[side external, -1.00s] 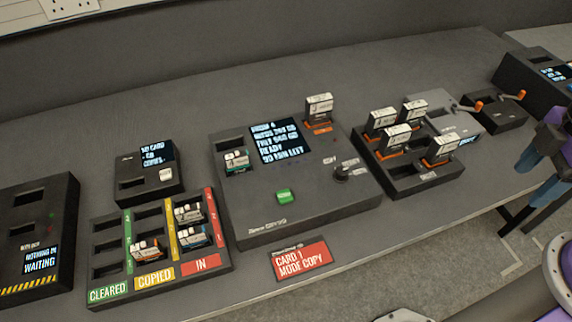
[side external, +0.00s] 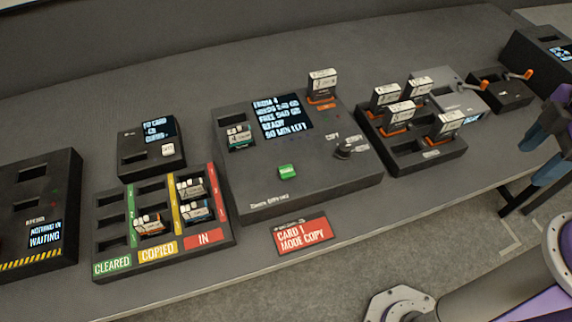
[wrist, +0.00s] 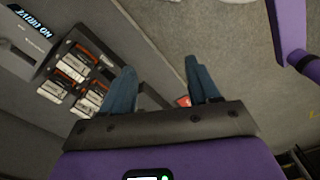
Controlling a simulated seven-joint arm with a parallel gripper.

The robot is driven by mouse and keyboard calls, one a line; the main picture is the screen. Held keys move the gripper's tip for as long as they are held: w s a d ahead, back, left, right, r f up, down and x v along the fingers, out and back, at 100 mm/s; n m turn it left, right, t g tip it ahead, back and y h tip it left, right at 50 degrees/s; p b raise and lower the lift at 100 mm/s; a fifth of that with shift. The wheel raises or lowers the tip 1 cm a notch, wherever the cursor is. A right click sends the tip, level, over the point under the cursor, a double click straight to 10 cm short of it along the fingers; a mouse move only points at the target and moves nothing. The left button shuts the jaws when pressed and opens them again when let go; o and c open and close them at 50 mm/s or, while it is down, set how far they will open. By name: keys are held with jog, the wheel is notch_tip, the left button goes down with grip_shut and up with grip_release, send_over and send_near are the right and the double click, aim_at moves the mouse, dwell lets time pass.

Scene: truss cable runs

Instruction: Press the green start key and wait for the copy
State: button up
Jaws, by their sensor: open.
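The green start key (side external: 287,172) sits on the front part of the dark copy station (side external: 330,185). In the wrist view my gripper (wrist: 163,85) is open with nothing between the fingers; the key cannot be made out there.
A sorting tray (side external: 110,245) with several cards is at left. A rack of several upright drives (side external: 435,160) stands between the station and my gripper. A knob (side external: 343,151) sits right of the key.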

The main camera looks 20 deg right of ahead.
dwell(0.3)
grip_shut()
dwell(1.6)
